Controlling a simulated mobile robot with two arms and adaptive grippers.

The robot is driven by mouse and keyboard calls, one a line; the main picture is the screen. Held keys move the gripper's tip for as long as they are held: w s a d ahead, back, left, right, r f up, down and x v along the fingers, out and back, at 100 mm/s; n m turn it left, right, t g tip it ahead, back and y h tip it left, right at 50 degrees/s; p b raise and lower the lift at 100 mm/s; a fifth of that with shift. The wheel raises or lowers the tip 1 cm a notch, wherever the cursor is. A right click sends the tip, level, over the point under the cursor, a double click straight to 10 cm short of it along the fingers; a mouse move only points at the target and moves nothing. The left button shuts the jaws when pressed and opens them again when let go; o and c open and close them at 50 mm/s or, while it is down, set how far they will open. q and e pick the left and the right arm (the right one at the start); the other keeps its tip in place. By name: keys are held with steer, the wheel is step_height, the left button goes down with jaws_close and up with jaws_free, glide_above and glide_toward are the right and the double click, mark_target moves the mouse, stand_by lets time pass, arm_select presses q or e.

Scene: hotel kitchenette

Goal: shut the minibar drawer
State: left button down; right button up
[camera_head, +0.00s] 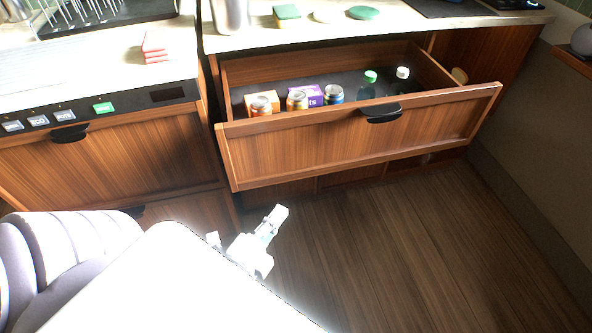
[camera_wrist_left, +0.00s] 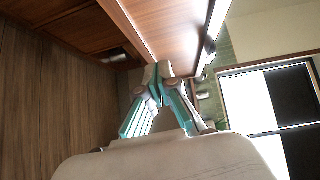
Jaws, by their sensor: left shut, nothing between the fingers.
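The minibar drawer (camera_head: 365,137) is pulled out from the counter front in the head view, with a black handle (camera_head: 381,113) at the top middle of its front. Inside stand several cans and bottles and an orange and a purple box. My left gripper (camera_head: 276,222) is in front of and below the drawer front, near its left end, apart from it in this view. In the left wrist view the fingers (camera_wrist_left: 160,80) are shut with nothing held, and a wooden panel lies beyond them. My right gripper is not in view.
A second wooden drawer front (camera_head: 110,160) with a black handle is at the left. The counter (camera_head: 300,35) above holds a metal container, a sponge and a dish rack. The wooden floor (camera_head: 400,250) in front of the drawer is clear.

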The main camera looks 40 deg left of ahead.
arm_select(q)
steer(key=r, duration=0.1)
glide_toward(304, 154)
steer(key=w+d, duration=0.3)
steer(key=w, duration=0.1)
steer(key=shift+w+a+f+m, duration=0.15)
steer(key=shift+w+a, duration=0.2)
steer(key=shift+a, duration=0.2)
steer(key=shift+w+a+f+m, duration=0.15)
steer(key=shift+w+a, duration=0.2)
steer(key=shift+a, duration=0.2)
steer(key=shift+w+a+r, duration=0.1)
steer(key=shift+w+a, duration=0.3)
steer(key=shift+a, duration=0.15)
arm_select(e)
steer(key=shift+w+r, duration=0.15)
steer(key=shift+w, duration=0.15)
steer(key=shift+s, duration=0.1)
